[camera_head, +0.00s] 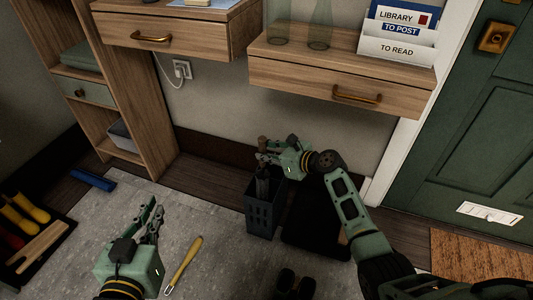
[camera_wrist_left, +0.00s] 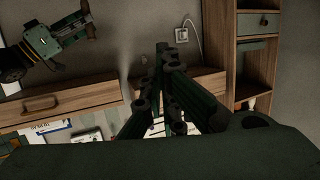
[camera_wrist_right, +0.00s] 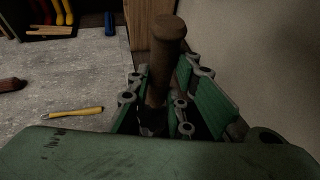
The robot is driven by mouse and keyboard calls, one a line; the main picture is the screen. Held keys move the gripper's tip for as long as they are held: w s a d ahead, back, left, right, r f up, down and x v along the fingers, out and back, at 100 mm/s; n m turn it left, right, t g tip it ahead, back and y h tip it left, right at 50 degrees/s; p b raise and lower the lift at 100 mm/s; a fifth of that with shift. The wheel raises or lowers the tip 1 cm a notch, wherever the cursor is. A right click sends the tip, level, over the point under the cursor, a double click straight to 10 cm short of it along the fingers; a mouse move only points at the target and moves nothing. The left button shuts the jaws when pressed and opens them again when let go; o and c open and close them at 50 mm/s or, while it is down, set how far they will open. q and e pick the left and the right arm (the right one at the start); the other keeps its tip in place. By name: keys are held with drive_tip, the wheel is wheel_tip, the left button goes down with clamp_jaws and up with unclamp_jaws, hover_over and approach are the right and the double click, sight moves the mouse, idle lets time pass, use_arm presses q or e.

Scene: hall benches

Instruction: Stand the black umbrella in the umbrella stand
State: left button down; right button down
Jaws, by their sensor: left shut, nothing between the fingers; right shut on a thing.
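The black umbrella (camera_head: 262,188) is upright, with a brown wooden handle (camera_wrist_right: 168,40) at its top. My right gripper (camera_head: 265,158) is shut on it just below the handle; the grip also shows in the right wrist view (camera_wrist_right: 163,100). The dark grey umbrella stand (camera_head: 262,218) is on the floor against the wall. The umbrella's lower part is inside or behind the stand's rim; its tip is hidden, so I cannot tell whether it touches the bottom. My left gripper (camera_head: 154,216) is shut and empty above the light mat; its fingers also show in the left wrist view (camera_wrist_left: 165,65).
A yellow-handled tool (camera_head: 185,262) lies on the light mat (camera_head: 215,270). A dark flat thing (camera_head: 312,220) is right of the stand. A drawer shelf (camera_head: 340,83) overhangs behind. Boots (camera_head: 20,220) stand at left, a blue thing (camera_head: 93,180) lies near the shelf unit.

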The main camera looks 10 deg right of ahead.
use_arm(q)
drive_tip(key=shift+w+d+r+t+b, duration=0.2)
drive_tip(key=shift+r+t, duration=0.25)
drive_tip(key=shift+r, duration=0.35)
drive_tip(key=shift+w+d+r+t+b, duration=0.1)
drive_tip(key=shift+w+r+t, duration=0.1)
drive_tip(key=shift+r+t, duration=0.45)
use_arm(e)
drive_tip(key=shift+f, duration=0.45)
use_arm(q)
drive_tip(key=shift+r, duration=0.15)
use_arm(e)
drive_tip(key=c, duration=1.5)
unclamp_jaws()
drive_tip(key=shift+f, duration=0.15)
drive_tip(key=shift+s, duration=0.15)
drive_tip(key=v, duration=1.2)
